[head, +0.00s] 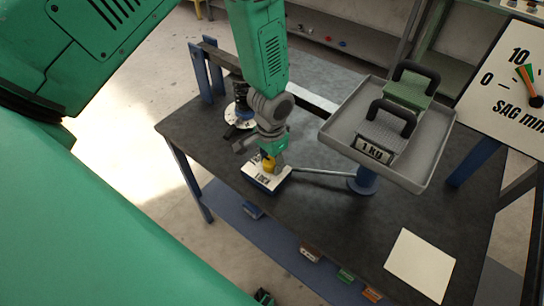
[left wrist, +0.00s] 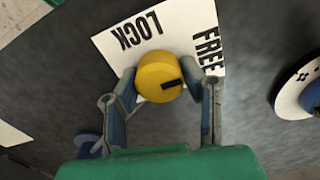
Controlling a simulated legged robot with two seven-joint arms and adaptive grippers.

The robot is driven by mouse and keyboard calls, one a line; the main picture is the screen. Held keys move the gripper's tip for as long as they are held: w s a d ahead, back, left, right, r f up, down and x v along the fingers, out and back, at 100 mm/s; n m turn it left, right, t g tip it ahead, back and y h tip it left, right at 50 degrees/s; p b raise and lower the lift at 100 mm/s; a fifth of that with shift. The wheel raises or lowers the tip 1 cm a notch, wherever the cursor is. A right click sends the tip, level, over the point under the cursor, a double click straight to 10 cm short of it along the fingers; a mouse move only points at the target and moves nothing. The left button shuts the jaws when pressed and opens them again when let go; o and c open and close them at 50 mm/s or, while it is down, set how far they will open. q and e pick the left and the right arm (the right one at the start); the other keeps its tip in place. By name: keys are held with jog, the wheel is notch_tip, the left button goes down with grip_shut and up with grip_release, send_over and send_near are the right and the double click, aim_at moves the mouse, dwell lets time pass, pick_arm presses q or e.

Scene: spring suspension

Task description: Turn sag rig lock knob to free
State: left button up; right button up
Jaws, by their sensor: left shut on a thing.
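The yellow lock knob (left wrist: 160,78) sits on a white plate (left wrist: 108,44) with the words LOCK and FREE. My left gripper (left wrist: 166,86) is shut on the knob, one finger on each side, and also shows from above in the head view (head: 268,150). My right gripper is not in view.
A grey tray (head: 330,127) holds a grey 1 KG weight (head: 378,138) and a green weight (head: 408,92) to the right. A SAG mm dial (head: 505,72) stands behind it. A thin rod (head: 325,172) runs near the block. A blank sheet (head: 420,264) lies front right.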

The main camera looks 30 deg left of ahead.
aim_at(271, 160)
pick_arm(q)
jog(key=shift+r, duration=0.1)
dwell(0.4)
jog(key=o, duration=1.1)
jog(key=shift+s, duration=0.1)
jog(key=shift+o, duration=0.2)
jog(key=shift+r, duration=0.1)
jog(key=shift+r, duration=0.3)
notch_tip(271, 160, up, 11)
